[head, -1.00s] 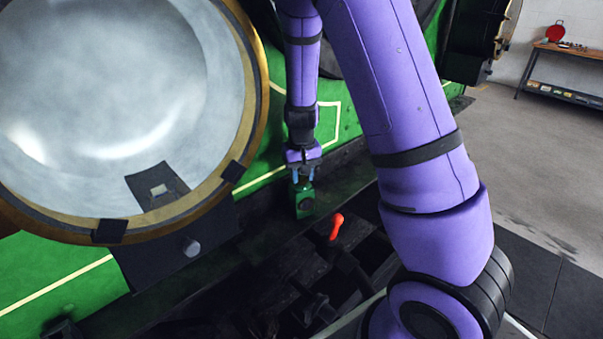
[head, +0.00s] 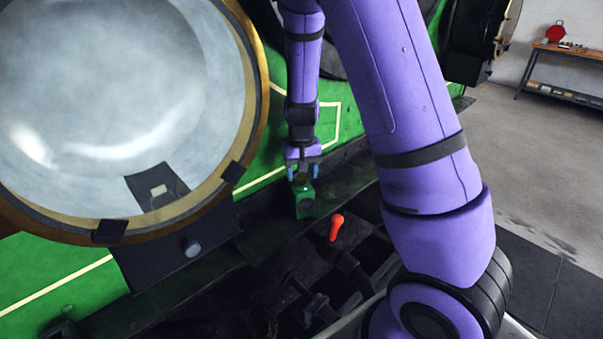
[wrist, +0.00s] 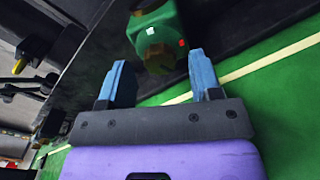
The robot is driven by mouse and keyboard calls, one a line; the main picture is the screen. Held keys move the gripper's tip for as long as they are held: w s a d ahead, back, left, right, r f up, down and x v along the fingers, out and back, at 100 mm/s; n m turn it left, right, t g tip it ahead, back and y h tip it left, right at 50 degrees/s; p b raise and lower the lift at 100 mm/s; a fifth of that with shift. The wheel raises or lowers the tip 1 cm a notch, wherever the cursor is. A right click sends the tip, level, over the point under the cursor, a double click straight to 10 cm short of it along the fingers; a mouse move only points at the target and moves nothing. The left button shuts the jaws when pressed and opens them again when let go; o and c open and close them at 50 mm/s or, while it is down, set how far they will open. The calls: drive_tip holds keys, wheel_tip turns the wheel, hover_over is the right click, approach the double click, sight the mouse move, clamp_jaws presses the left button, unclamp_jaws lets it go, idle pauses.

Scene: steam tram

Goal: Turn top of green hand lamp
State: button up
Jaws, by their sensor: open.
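The green hand lamp (head: 304,199) stands upright on the dark ledge beside the green tram side, with a round lens on its face. In the wrist view the lamp's green body (wrist: 150,27) is at the top, and its brownish top (wrist: 158,58) faces the camera. My gripper (head: 303,171) is just above the lamp, pointing down. Its two blue fingers (wrist: 160,78) are spread apart, one on either side of the lamp's top, with visible gaps. I cannot tell how deep the fingertips reach beside the top.
A red-orange handle (head: 336,227) stands right of the lamp, close by. A large round glass with a brass rim (head: 258,100) fills the left. Dark mechanical parts lie below the ledge. A workbench (head: 570,52) stands far off at the back right, beyond open floor.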

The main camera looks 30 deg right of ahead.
sight(301, 177)
wheel_tip(301, 177, up, 10)
idle(0.4)
drive_tip(key=shift+a+r, duration=0.1)
